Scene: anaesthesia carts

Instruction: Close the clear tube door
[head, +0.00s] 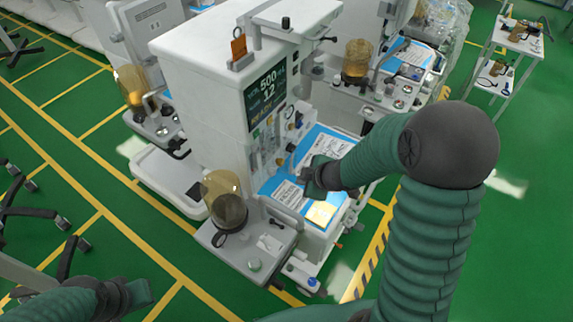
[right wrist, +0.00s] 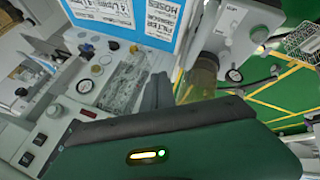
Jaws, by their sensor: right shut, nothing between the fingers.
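The clear tube door shows in the right wrist view as a transparent, ribbed panel (right wrist: 122,88) on the cart's pale front, left of the fingers. I cannot tell how far open it stands. In the head view, clear tubes (head: 258,160) show small on the white anaesthesia cart (head: 190,95), below its dark screen. My right gripper (head: 305,178) is in front of that cart face, over the blue work surface. Its fingers (right wrist: 156,92) are together and empty, close beside the clear panel; contact is not clear. My left gripper (head: 138,293) is low at the left, away from the cart; its fingers are unclear.
A blue sheet with printed labels (head: 325,148) lies on the cart's work surface. An amber canister (head: 222,198) stands at the cart's near corner. A second cart with an amber canister (head: 357,60) is behind.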

